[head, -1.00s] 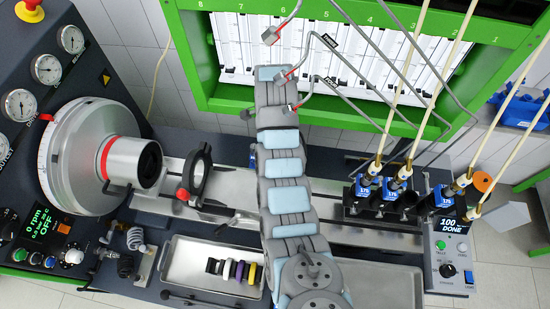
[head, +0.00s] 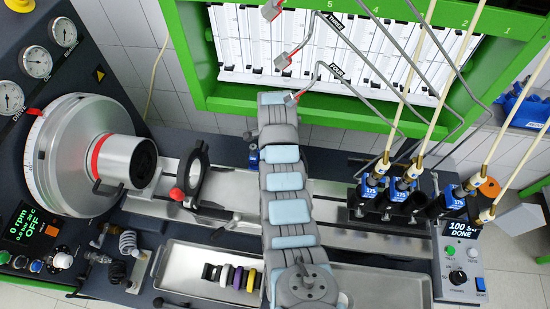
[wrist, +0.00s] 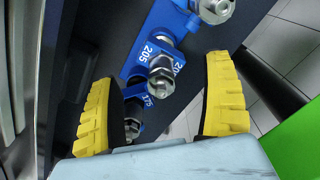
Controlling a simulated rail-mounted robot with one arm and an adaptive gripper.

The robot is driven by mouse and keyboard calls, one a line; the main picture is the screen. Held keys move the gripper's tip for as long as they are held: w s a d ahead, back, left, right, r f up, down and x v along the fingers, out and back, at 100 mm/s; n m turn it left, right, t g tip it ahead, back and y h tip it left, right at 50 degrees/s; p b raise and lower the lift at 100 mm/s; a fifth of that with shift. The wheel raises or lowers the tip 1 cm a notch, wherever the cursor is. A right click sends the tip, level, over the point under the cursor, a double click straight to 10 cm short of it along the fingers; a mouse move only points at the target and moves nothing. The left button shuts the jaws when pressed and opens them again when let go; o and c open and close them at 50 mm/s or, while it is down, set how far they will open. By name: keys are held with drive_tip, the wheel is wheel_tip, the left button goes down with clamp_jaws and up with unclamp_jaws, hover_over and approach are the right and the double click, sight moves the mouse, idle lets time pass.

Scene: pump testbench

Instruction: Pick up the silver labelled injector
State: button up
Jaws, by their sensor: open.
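In the wrist view, several silver injectors sit in blue holders with white number labels on a dark surface. The middle silver injector (wrist: 161,80) is by a label reading 205 and lies in line with the gap between my fingers. Another silver injector (wrist: 214,8) is at the top edge, and a lower one (wrist: 134,108) is by a label reading 175. My gripper (wrist: 159,75) shows two yellow ridged fingers wide apart with nothing held. They do not visibly touch an injector. In the head view, the gripper is hidden. I cannot tell which injector the task's name marks.
In the head view, a metal tray (head: 190,290) holds several small coloured pieces at the front. Blue-labelled units (head: 372,190) with hoses stand at the right, beside a control box (head: 462,262). A big round drive wheel (head: 62,165) is at the left. A green frame (head: 190,60) stands behind.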

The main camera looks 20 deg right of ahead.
drive_tip(key=shift+w+d+f+p, duration=0.1)
drive_tip(key=shift+f+p, duration=0.35)
drive_tip(key=shift+f, duration=2.1)
drive_tip(key=c, duration=1.5)
